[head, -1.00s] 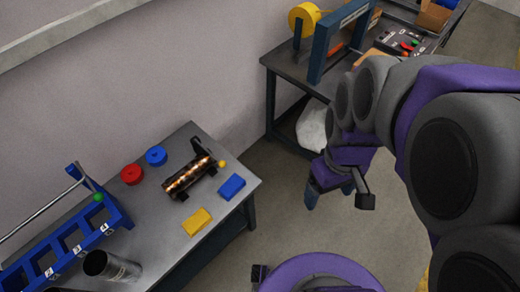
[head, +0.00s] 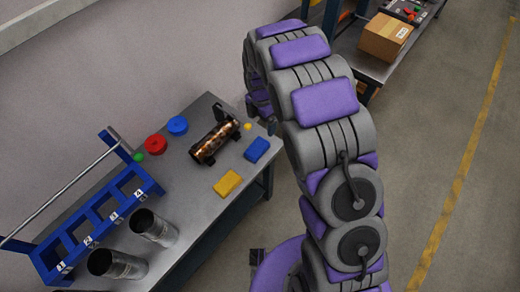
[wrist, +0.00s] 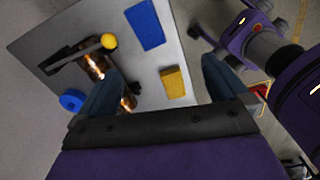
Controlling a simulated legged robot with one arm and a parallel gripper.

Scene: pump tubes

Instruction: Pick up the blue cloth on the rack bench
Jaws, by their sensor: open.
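The blue cloth (head: 257,149) is a small flat blue block shape on the right part of the grey rack bench (head: 200,215). It also shows at the top middle of the wrist view (wrist: 146,25). A yellow cloth or sponge (head: 228,183) lies a little nearer on the same bench. In the wrist view my gripper (wrist: 165,80) has its two fingers wide apart, open and empty, above the bench. The blue cloth lies beyond the fingertips, apart from them. In the head view my arm hides most of the gripper, close to the bench's far right corner.
Red (head: 155,145) and blue (head: 177,125) discs, a blue rack (head: 95,215) and two metal tubes (head: 153,228) are farther left. A cardboard box (head: 385,38) stands on another bench.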

